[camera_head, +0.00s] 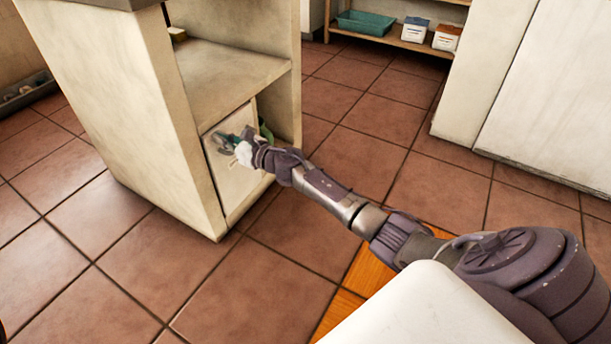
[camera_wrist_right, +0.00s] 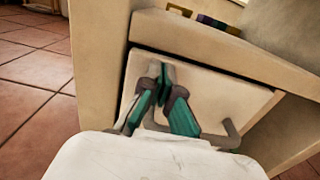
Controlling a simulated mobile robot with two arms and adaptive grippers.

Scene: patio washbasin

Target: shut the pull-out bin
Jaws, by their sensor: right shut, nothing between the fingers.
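The pull-out bin's pale front panel (camera_head: 228,172) sits low in the washbasin cabinet, under an open shelf. In the head view it looks close to flush with the cabinet; I cannot tell whether a small gap remains. My right gripper (camera_head: 226,142) is shut and at the upper part of the panel. In the right wrist view the shut fingers (camera_wrist_right: 163,82) are against or just in front of the bin front (camera_wrist_right: 215,92), with a dark gap along its top edge. A grey bar like a handle (camera_wrist_right: 228,136) shows beside them. My left gripper is not in view.
The cabinet's pale side wall (camera_head: 125,110) stands left of the bin, with an open shelf (camera_head: 225,75) above it. A low wooden rack (camera_head: 385,38) with a green tray and white boxes is at the back.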

